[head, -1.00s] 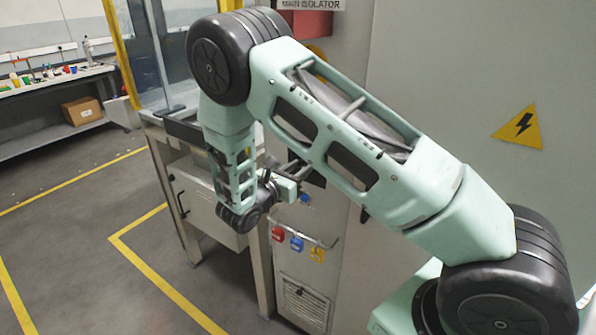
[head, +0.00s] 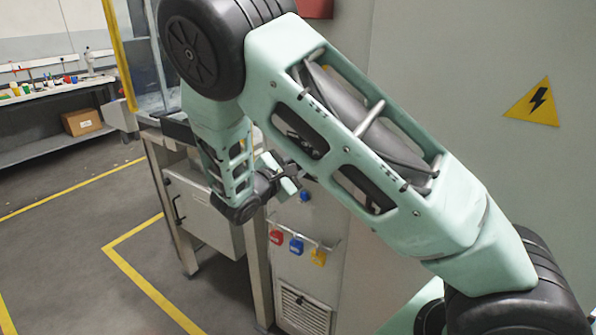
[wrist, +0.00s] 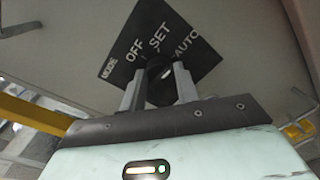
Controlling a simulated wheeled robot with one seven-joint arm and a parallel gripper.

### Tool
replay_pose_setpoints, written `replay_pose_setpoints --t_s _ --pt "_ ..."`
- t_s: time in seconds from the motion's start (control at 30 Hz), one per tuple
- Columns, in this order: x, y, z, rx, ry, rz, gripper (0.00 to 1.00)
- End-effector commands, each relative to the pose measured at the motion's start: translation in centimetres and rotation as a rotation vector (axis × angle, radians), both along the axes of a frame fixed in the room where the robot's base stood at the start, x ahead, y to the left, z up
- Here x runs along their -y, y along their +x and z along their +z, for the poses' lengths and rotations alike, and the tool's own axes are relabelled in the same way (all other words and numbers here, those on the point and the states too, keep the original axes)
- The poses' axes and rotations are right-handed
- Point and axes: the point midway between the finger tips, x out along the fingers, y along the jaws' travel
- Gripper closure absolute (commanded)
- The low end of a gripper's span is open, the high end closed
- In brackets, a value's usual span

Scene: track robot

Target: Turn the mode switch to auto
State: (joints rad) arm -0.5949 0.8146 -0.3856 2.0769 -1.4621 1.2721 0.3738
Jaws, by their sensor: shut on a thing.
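The mode switch is a dark knob (wrist: 160,82) with a pale pointer mark, on a black plate (wrist: 195,62) lettered MODE, OFF, SET and AUTO in the wrist view. My gripper (wrist: 160,88) is shut on the knob, one grey finger on each side. The pale mark faces up toward the lettering; I cannot tell exactly which word it points at. In the head view my gripper (head: 298,174) is at the cabinet front, and my arm hides most of the switch.
Below hang a red padlock (head: 276,237), a blue padlock (head: 296,244) and a yellow padlock (head: 318,257) on a rail. The floor further left is clear.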

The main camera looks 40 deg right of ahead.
Motion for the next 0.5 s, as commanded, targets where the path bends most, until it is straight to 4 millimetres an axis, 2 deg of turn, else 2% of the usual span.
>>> replay_pose_setpoints --t_s 0.5 --pt "-0.24 0.19 0.02 0.08 0.032 0.008 0.92"
